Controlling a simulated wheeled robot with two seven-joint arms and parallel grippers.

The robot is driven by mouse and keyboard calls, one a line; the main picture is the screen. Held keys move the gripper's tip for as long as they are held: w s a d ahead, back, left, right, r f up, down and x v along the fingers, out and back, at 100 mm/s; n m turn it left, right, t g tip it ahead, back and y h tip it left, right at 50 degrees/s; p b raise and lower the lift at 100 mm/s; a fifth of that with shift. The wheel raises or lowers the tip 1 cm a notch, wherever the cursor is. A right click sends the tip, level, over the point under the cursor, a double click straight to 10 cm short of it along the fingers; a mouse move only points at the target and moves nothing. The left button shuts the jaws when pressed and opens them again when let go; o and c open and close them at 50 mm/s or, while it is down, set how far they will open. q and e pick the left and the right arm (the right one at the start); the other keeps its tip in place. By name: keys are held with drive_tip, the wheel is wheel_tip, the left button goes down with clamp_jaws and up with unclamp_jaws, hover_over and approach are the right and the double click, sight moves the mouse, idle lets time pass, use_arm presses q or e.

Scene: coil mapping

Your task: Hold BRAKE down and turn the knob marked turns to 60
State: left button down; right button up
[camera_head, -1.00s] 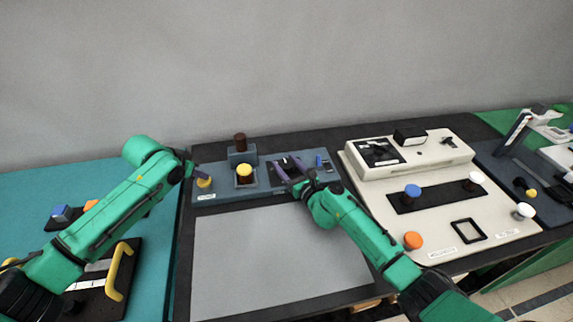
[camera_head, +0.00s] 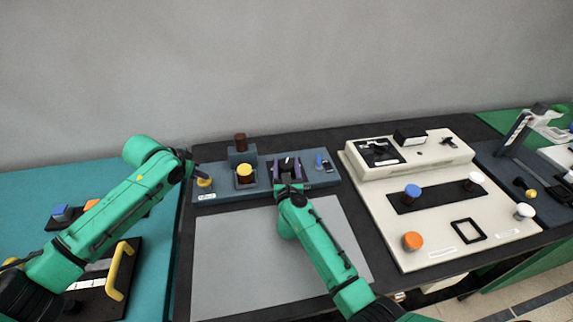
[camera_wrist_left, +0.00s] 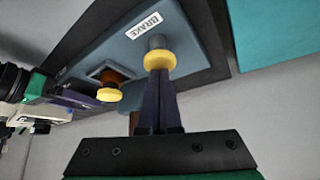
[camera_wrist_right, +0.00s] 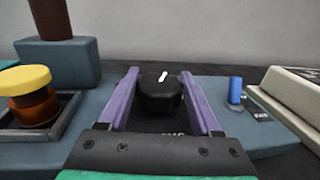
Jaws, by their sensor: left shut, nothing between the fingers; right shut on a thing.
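The BRAKE button (camera_head: 204,183) has a yellow cap on a grey stem, with its label (camera_wrist_left: 144,24) beside it in the left wrist view. My left gripper (camera_head: 198,173) is shut and empty, its fingertips against the yellow cap (camera_wrist_left: 159,60); how far the cap is pressed I cannot tell. The black knob (camera_wrist_right: 160,93) has a white pointer mark, pointing away from me and slightly right. My right gripper (camera_wrist_right: 161,96) is shut on the knob, one purple finger on each side. The label and scale around the knob are mostly hidden by the gripper.
Between my grippers stands a yellow-capped amber button (camera_head: 244,171) in a square frame, with a brown cylinder (camera_head: 240,142) behind. A blue peg (camera_wrist_right: 235,90) is right of the knob. A grey sheet (camera_head: 240,250) lies in front; a cream panel (camera_head: 460,215) stands right.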

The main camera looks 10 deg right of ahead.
drive_tip(key=shift+m+h, duration=0.5)
drive_tip(key=shift+h, duration=0.2)
